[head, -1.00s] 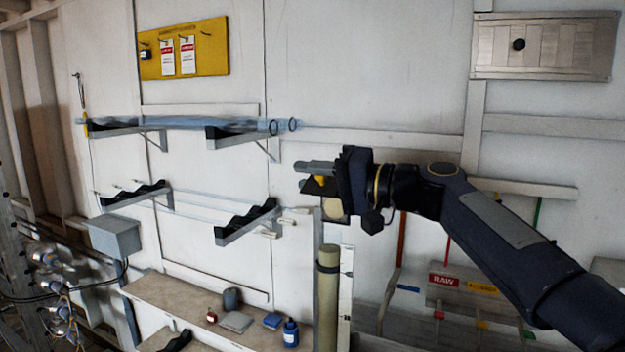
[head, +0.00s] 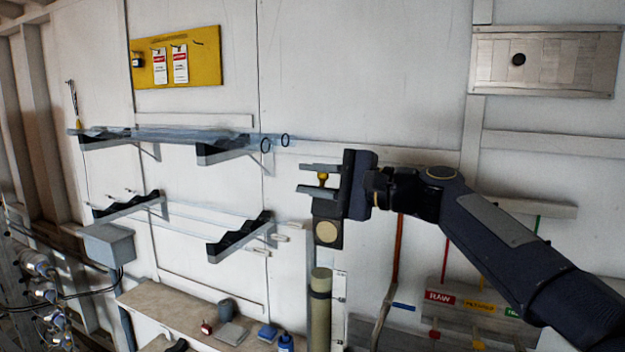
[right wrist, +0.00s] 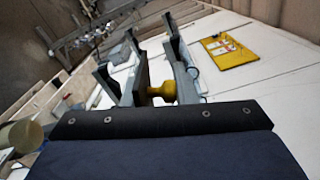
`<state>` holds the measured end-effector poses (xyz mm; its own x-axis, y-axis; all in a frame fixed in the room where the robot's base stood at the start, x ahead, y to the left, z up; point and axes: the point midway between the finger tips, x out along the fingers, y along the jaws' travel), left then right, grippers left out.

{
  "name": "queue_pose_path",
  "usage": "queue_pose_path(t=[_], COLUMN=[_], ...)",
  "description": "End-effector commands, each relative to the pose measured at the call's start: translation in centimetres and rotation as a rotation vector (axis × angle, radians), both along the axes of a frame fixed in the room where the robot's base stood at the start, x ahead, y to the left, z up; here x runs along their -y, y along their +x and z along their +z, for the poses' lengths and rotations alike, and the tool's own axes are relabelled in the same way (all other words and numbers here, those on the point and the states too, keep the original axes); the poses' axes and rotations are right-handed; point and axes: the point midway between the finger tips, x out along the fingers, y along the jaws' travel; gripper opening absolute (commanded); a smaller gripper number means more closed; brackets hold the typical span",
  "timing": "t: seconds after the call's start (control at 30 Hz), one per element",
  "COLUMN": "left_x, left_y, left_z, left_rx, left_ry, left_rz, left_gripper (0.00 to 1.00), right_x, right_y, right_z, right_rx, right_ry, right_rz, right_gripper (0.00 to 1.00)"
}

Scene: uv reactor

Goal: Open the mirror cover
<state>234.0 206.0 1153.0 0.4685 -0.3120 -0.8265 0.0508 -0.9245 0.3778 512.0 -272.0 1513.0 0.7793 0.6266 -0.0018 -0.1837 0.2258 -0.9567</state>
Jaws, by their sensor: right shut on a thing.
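My right gripper (head: 318,179) is shut on a small yellow knob (head: 323,178), with one finger above it and one below. My left gripper is not in view.
A post with a tan cylinder (head: 320,305) stands below the gripper. Wall racks (head: 240,240) with glass tubes (head: 190,137) are to the left. A bench (head: 160,303) holds small bottles. A labelled bin (head: 440,297) is below my right arm.

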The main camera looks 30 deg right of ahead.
Motion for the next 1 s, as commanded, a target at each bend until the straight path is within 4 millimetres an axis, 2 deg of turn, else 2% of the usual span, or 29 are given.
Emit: queue_pose_path(t=[0.03,0.6,0.63,0.73,1.0], left_x=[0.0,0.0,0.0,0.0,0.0], left_y=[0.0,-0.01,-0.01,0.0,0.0], left_z=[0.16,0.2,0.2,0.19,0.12], left_rx=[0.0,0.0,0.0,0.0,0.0], left_ry=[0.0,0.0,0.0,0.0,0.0], left_rz=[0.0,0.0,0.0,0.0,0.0], left_gripper=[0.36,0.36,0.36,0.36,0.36], right_x=[0.3,0.47,0.46,0.41,0.35], right_y=[-0.01,0.08,0.07,0.07,0.1], right_z=[0.71,0.71,0.7,0.61,0.31], right_rx=[0.008,-0.009,-0.009,-0.012,-0.018], right_ry=[0.009,0.03,0.03,0.03,0.029], right_rz=[-0.01,-0.011,-0.011,-0.008,-0.006], right_gripper=[0.0,0.0,0.29,0.42,0.44])
